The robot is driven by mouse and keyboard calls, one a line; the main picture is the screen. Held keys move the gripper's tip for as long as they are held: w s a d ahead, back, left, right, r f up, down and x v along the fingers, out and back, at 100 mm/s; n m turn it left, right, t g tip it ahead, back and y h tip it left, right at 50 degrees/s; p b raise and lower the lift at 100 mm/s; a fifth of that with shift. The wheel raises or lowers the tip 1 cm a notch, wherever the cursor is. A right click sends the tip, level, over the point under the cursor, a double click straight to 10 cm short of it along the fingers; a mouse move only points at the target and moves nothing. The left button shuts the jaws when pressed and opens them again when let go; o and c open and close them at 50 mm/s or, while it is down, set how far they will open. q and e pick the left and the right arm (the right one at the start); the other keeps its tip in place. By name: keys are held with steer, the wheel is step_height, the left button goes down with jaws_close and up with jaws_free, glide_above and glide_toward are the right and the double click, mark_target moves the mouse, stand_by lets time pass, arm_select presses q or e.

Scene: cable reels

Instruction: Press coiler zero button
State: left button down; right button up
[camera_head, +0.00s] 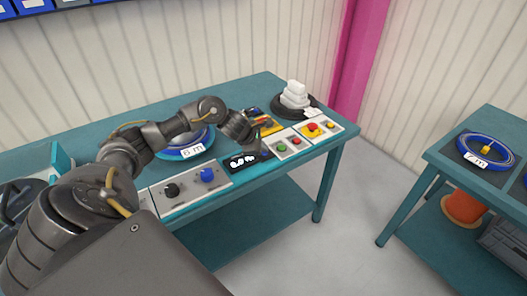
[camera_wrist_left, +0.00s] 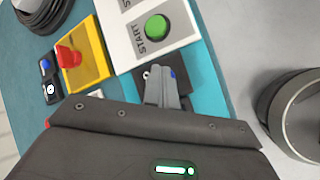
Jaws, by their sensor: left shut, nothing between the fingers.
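My left gripper (camera_head: 262,153) is over the front of the teal workbench, at the right end of a black display panel (camera_head: 238,164) with white digits. In the left wrist view its fingers (camera_wrist_left: 160,74) are together and empty, over a dark panel (camera_wrist_left: 184,88). A small blue button (camera_wrist_left: 173,74) on that panel shows right beside the fingertips. I cannot tell whether the fingers touch it. The rest of the panel is hidden behind the fingers and gripper body. My right gripper is not in view.
A white START box with a green button (camera_wrist_left: 156,27) sits close to the fingers. A grey panel with black and blue knobs (camera_head: 188,207) lies left. A second table (camera_head: 432,156) stands right.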

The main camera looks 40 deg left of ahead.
mark_target(263, 153)
arm_select(q)
steer(key=shift+r+p, duration=0.35)
steer(key=shift+r, duration=0.4)
steer(key=shift+r+p, duration=1.65)
steer(key=shift+r, duration=0.9)
steer(key=shift+f, duration=0.1)
